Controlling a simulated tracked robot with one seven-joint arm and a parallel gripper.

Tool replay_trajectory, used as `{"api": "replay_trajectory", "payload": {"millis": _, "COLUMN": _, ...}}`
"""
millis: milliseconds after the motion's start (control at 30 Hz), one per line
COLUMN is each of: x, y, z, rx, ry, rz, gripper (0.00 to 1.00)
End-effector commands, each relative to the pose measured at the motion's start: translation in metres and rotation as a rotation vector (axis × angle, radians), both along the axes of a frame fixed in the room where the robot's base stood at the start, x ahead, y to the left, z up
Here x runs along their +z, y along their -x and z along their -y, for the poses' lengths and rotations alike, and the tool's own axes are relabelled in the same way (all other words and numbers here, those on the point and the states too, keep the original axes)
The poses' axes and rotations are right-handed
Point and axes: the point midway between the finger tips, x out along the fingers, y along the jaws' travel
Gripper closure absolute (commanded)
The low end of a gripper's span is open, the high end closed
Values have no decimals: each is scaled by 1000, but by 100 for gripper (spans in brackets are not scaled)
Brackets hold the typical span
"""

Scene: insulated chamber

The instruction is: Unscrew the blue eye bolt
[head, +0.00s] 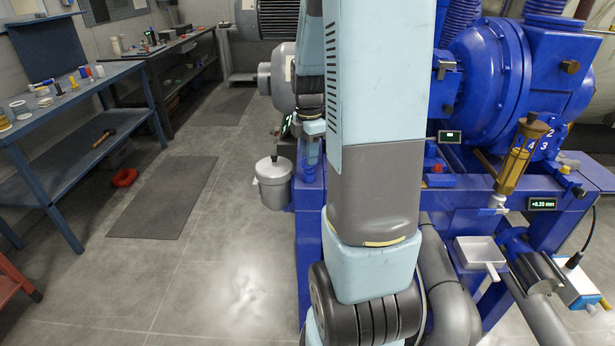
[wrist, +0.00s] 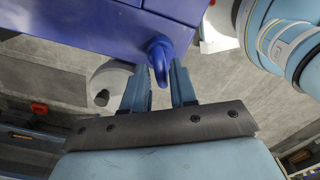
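The blue eye bolt (wrist: 158,56) shows in the wrist view at the edge of a blue painted block (wrist: 110,28), its rounded ring reaching toward me. My gripper (wrist: 160,72) is open, with one finger on each side of the ring. A gap shows between the fingers, and I cannot tell whether either finger touches the ring. The ring's far side and its thread are hidden. In the head view my arm covers the middle of the picture and I cannot make out the eye bolt there.
Blue machinery (head: 487,75) fills the right side, with a brass-coloured cylinder (head: 517,155) and a small white tray (head: 480,253). A grey lidded pot (head: 273,183) hangs beside the blue frame.

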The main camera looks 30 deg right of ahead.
Motion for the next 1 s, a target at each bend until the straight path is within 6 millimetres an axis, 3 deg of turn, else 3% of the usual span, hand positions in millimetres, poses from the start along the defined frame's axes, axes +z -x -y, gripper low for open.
{"api": "replay_trajectory", "payload": {"millis": 433, "x": 41, "y": 0, "z": 0, "rx": 0, "ry": 1, "rz": 0, "gripper": 73}}
{"api": "replay_trajectory", "payload": {"millis": 1000, "x": 44, "y": 0, "z": 0, "rx": -14, "ry": 0, "rz": 0, "gripper": 73}}
